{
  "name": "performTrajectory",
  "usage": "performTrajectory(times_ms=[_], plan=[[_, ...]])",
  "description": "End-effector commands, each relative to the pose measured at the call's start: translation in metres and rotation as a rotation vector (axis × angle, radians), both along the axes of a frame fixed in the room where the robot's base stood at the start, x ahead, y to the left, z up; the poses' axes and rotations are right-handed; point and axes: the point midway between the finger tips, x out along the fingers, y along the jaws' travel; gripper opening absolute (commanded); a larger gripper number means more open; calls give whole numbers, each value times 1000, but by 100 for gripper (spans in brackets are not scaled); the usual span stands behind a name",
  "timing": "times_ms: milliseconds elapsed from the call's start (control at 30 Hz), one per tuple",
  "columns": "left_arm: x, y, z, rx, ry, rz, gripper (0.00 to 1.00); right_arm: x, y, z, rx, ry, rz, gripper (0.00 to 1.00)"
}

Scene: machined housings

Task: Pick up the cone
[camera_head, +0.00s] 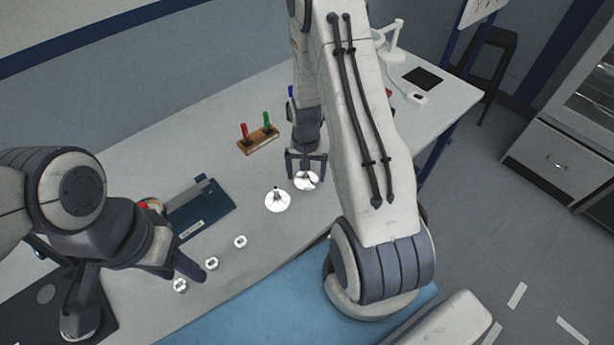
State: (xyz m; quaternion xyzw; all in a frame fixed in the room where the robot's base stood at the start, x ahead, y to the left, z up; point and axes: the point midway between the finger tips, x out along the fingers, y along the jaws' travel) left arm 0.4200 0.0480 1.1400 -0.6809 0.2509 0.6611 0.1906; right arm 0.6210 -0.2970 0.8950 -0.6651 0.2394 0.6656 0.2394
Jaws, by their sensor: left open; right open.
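A white cone-like piece with a flared round base and a narrow top (277,203) stands on the table near the middle. A second white, shiny flared piece (306,183) lies just right of it, partly hidden by my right gripper. I cannot tell for certain which is the cone. My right gripper (306,177) points down with its fingers open on either side of the second piece; contact is not clear. My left gripper (142,302) is open near the table's front left, away from both pieces.
Several small white nut-like parts (240,242) lie between my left gripper and the flared pieces. A dark blue tray or case (205,213) lies behind them. A wooden block (262,143) with red and green pegs stands farther back. A tablet-like dark pad (422,78) lies far right.

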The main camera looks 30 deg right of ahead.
Motion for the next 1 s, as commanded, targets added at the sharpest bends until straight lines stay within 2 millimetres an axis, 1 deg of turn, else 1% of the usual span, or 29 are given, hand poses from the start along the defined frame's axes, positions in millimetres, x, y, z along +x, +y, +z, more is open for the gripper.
performTrajectory(times_ms=[33, 133, 333, 367, 400, 467, 500, 533, 567, 833, 1000], plan=[[0, 0, 2, 0, 0, 0, 50, 0, 0, -5, 1, 2, 0, 100], [0, 0, 2, 0, 0, 0, 50, 0, 0, -10, 0, 0, 0, 100], [0, 0, 2, 0, 0, 0, 50, 0, 0, -11, 0, -1, 1, 100], [0, 0, 2, 0, 0, 0, 50, 0, 0, -11, 0, -1, 1, 96], [0, 0, 2, 0, 0, 0, 50, 0, 0, -11, -1, -1, 1, 81], [0, 0, 2, 0, 0, 0, 50, 0, 0, -11, -1, -1, 1, 58], [0, 0, 2, 0, 0, 0, 50, 0, 0, -11, -1, -1, 1, 43], [0, 0, 2, 0, 0, 0, 50, 0, 0, -11, -1, -1, 0, 31], [0, 0, 2, 0, 0, 0, 50, 0, 0, -11, 0, -1, 0, 25], [0, 0, 1, 0, 0, 0, 50, 1, 0, -9, -1, -2, 0, 25], [0, 0, -2, 0, 0, 0, 50, 1, 0, 0, -1, -4, 0, 25]])
